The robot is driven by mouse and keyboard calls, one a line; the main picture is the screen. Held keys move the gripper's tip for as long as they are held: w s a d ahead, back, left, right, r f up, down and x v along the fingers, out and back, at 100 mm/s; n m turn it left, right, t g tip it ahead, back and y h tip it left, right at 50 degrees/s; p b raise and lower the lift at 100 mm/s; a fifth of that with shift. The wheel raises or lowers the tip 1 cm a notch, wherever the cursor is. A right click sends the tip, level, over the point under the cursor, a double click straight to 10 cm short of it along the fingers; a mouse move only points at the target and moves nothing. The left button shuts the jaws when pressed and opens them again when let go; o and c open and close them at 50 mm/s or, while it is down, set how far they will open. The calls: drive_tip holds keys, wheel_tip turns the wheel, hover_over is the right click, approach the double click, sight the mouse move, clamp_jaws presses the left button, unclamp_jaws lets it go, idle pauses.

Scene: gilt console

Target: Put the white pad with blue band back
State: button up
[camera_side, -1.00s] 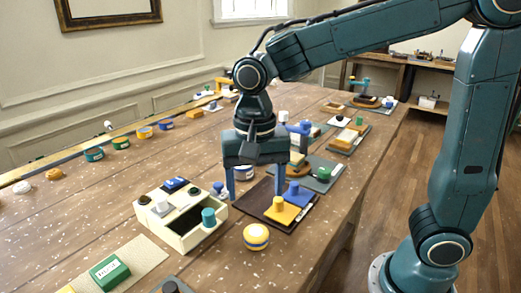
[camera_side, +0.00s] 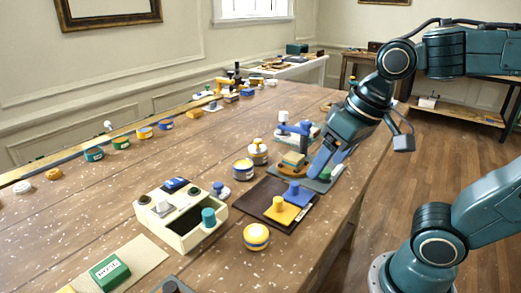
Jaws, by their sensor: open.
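A round pad tin (camera_side: 243,169) stands on the table behind the dark mat, pale on top with a dark blue band. It looks closest to the white pad with blue band, but its colours are hard to make out. A yellow round tin with a pale and blue band (camera_side: 256,237) stands in front of the mat. My gripper (camera_side: 324,169) is open and tilted down to the left, above the grey mat by a green-knobbed stamp. It appears empty, right of the pale tin and apart from it.
A cream tray (camera_side: 168,229) with stamps stands left of the tins. A dark brown mat (camera_side: 254,205) holds yellow and blue stamps. The table's left middle is clear.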

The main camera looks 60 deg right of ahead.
drive_tip(key=shift+s+d+f+n+t, duration=0.1)
drive_tip(key=shift+s+d+n+t, duration=0.2)
drive_tip(key=shift+s, duration=0.2)
drive_tip(key=shift+s+d+f+n+t, duration=0.1)
drive_tip(key=shift+s+d+n, duration=0.1)
drive_tip(key=shift+s+n, duration=0.25)
drive_tip(key=shift+s+d+f+n+t, duration=0.1)
drive_tip(key=shift+s+d+n+t, duration=0.15)
drive_tip(key=shift+s, duration=0.3)
